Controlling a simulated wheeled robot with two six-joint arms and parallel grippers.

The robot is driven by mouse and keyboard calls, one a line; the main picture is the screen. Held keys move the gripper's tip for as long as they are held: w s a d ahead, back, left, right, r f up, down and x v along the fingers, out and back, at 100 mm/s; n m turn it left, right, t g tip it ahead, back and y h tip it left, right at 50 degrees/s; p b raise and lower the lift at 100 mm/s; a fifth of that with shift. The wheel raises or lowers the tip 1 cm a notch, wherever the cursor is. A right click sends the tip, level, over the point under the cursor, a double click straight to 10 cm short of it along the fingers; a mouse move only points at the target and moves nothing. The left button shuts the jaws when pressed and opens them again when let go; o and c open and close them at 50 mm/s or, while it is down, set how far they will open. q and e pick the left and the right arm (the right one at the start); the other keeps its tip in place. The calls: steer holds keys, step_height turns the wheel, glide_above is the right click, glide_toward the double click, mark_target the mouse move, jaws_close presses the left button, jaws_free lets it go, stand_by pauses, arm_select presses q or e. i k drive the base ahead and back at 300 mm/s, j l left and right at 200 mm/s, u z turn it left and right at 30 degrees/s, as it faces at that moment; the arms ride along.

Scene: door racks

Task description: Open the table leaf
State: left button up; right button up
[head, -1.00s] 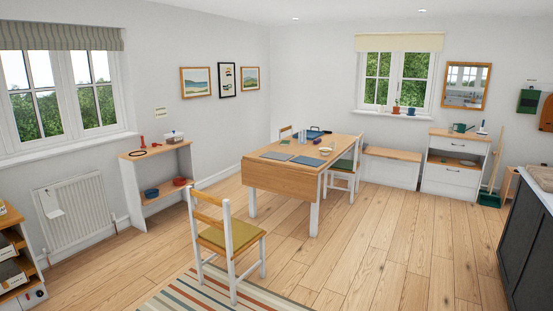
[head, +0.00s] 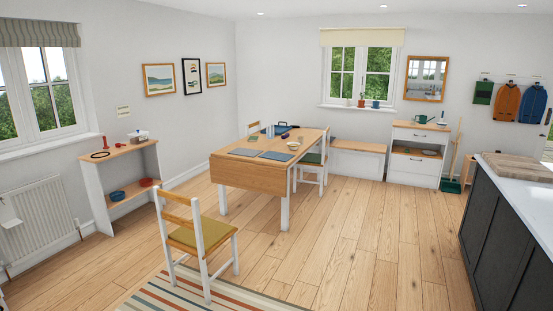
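The wooden table (head: 308,138) with white legs stands in the middle of the room. Its leaf (head: 248,178) hangs down along the near side. Two blue-grey placemats (head: 277,156), a small bowl (head: 293,146) and a blue tray lie on the tabletop. Neither of my grippers shows in the head view, and the table is several steps away.
A chair with an olive seat (head: 202,235) stands in front of the hanging leaf, near a striped rug (head: 215,292). Another chair (head: 314,172) is at the table's right side. A dark counter (head: 500,240) bounds the right. Wooden floor (head: 350,240) is clear between table and counter.

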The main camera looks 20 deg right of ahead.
mark_target(271, 181)
steer(key=i+l+z, duration=0.25)
steer(key=i+l, duration=0.15)
steer(key=i+l+z, duration=0.55)
steer(key=i, duration=0.35)
steer(key=i+l+z, duration=0.15)
steer(key=i+z, duration=0.15)
steer(key=i, duration=0.2)
steer(key=i+z, duration=0.25)
steer(key=i, duration=0.25)
steer(key=i+l, duration=0.1)
steer(key=i, duration=1.7)
steer(key=i+u, duration=0.35)
steer(key=i, duration=0.15)
steer(key=i+l+u, duration=0.25)
steer(key=i+u, duration=0.15)
steer(key=i+l+u, duration=0.35)
steer(key=i, duration=0.2)
